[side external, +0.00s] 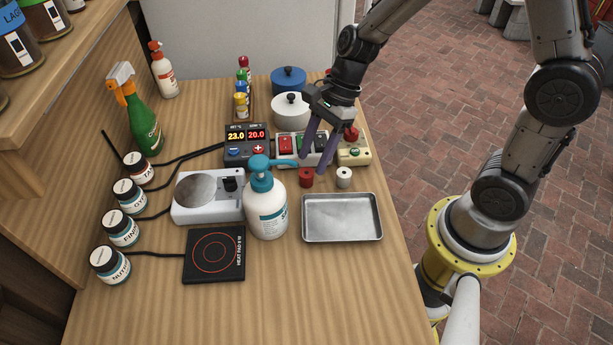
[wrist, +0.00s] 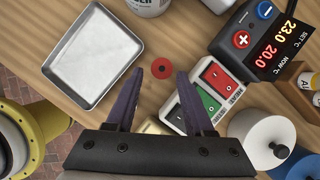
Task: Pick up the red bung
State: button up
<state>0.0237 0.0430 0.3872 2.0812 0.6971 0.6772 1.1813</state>
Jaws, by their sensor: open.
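The red bung (side external: 306,178) stands on the wooden table between the pump bottle and a white bung (side external: 343,176). In the wrist view the red bung (wrist: 161,68) shows from above as a red disc with a dark hole. It lies ahead of the gap between my fingers, a little beyond the tips. My gripper (side external: 313,156) has its purple fingers pointing down above the table near the red bung. In the wrist view my gripper (wrist: 160,77) is open with nothing between its fingers. The white bung is not seen in the wrist view.
A metal tray (side external: 342,236) lies in front of the bungs. A pump bottle (side external: 267,205) stands at left. A switch box (side external: 287,160), a red-button box (side external: 355,154) and a temperature controller (side external: 246,158) sit close behind. Bare table lies near the front.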

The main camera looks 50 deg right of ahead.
aim_at(307, 172)
jog(key=x, duration=0.5)
jog(key=shift+w+f, duration=0.1)
jog(key=shift+w, duration=0.05)
jog(key=shift+d, duration=0.1)
grip_shut()
